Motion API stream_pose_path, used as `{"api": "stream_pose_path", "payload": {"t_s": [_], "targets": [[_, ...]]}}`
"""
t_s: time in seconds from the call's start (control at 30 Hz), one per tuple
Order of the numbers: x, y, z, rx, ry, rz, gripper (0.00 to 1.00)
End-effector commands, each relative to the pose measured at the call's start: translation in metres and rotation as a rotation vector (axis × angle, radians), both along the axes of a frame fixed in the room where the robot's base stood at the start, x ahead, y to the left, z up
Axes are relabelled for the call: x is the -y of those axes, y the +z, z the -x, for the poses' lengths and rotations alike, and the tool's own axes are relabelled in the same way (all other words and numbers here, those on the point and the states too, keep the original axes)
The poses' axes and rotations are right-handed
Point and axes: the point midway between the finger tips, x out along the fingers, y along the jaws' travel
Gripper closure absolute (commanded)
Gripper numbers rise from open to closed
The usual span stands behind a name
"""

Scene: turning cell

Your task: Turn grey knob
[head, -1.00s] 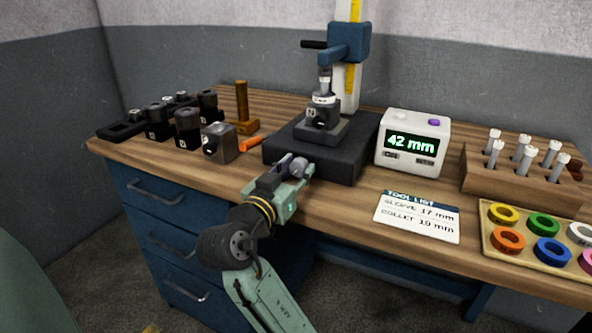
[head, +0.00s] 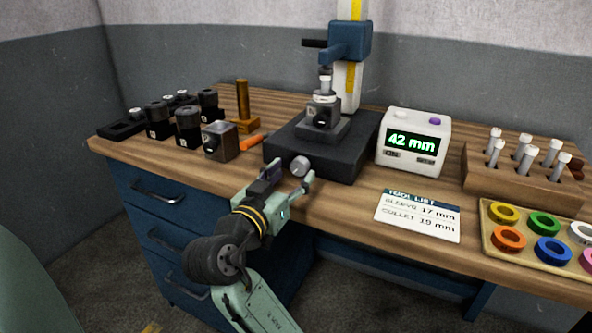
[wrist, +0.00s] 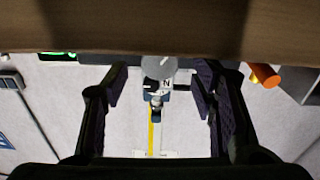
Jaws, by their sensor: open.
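The grey knob (head: 299,166) is a round knob on the front face of the dark base (head: 345,160) of the measuring stand. My gripper (head: 290,176) is open just in front of the knob, with one finger to its left and one to its lower right. In the wrist view, which looks upside down, the knob (wrist: 158,68) shows between the two spread fingers (wrist: 160,85), partly cut off by the brown bench edge. The fingers look apart from the knob.
A tool list card (head: 417,216) lies to the right. An orange piece (head: 251,143) and a dark block with a knob (head: 220,141) are left of the base. A collet rack (head: 520,183) stands right.

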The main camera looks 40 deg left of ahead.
Motion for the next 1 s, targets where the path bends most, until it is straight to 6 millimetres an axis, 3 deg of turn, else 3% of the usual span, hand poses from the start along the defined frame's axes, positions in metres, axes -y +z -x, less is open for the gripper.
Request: {"api": "stream_pose_path", "payload": {"t_s": [0.2,0.4,0.6,1.0], "targets": [[0.010,0.000,0.048,-0.001,0.007,-0.001,0.47],[0.018,0.000,0.077,0.000,0.003,0.000,0.47],[0.021,0.000,0.087,-0.001,0.001,0.000,0.47],[0.021,0.000,0.087,-0.001,0.000,0.000,0.47]]}}
